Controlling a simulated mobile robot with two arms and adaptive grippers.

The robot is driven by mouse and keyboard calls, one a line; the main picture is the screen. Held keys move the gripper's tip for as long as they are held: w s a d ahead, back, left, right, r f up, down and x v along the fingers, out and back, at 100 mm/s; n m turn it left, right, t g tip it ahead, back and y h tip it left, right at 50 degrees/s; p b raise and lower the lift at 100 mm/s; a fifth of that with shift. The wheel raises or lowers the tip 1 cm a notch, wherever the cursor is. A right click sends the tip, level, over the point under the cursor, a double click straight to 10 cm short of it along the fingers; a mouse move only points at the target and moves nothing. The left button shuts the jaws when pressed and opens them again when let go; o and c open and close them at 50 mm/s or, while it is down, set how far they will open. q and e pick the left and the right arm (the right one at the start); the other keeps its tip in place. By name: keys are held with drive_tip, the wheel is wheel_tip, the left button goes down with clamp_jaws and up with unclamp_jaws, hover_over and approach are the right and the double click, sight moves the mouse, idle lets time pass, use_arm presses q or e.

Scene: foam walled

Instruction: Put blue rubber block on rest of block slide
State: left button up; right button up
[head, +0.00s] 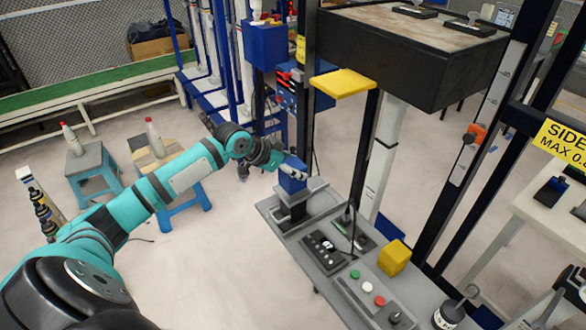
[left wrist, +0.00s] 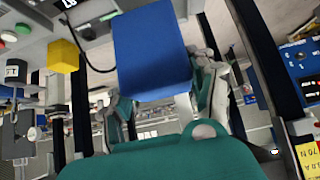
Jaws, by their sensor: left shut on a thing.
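The blue rubber block (head: 292,179) is held at the end of my left arm in the head view. My left gripper (head: 281,163) is shut on it. In the left wrist view the block (left wrist: 152,45) fills the upper middle, between the fingers of my left gripper (left wrist: 165,88). The grey block slide (head: 296,208) stands at the far left end of the grey bench, right under the block. I cannot tell whether the block touches its rest. My right gripper is not in view.
The grey bench (head: 330,285) holds a black switch box (head: 322,250), a yellow block (head: 394,257) and a button panel (head: 372,297). Dark uprights and a yellow plate (head: 342,83) rise behind the slide. Stools (head: 172,172) stand on the floor at left.

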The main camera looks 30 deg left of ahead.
use_arm(q)
drive_tip(key=shift+w+a+r, duration=0.1)
drive_tip(key=shift+w+a, duration=0.15)
drive_tip(key=shift+w, duration=0.55)
wheel_tip(320, 180, down, 4)
drive_tip(key=shift+a+r+p, duration=0.15)
drive_tip(key=shift+r+p, duration=0.05)
drive_tip(key=shift+p, duration=0.75)
drive_tip(key=shift+f, duration=0.25)
drive_tip(key=o, duration=1.4)
drive_tip(key=shift+c, duration=0.2)
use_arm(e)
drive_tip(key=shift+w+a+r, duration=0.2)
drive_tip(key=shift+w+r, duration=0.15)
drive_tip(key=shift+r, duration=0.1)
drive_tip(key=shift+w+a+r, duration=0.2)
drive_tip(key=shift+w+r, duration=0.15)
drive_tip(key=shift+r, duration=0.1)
use_arm(q)
drive_tip(key=shift+r, duration=0.25)
drive_tip(key=b+v, duration=0.2)
drive_tip(key=v, duration=1)
drive_tip(key=shift+b, duration=0.35)
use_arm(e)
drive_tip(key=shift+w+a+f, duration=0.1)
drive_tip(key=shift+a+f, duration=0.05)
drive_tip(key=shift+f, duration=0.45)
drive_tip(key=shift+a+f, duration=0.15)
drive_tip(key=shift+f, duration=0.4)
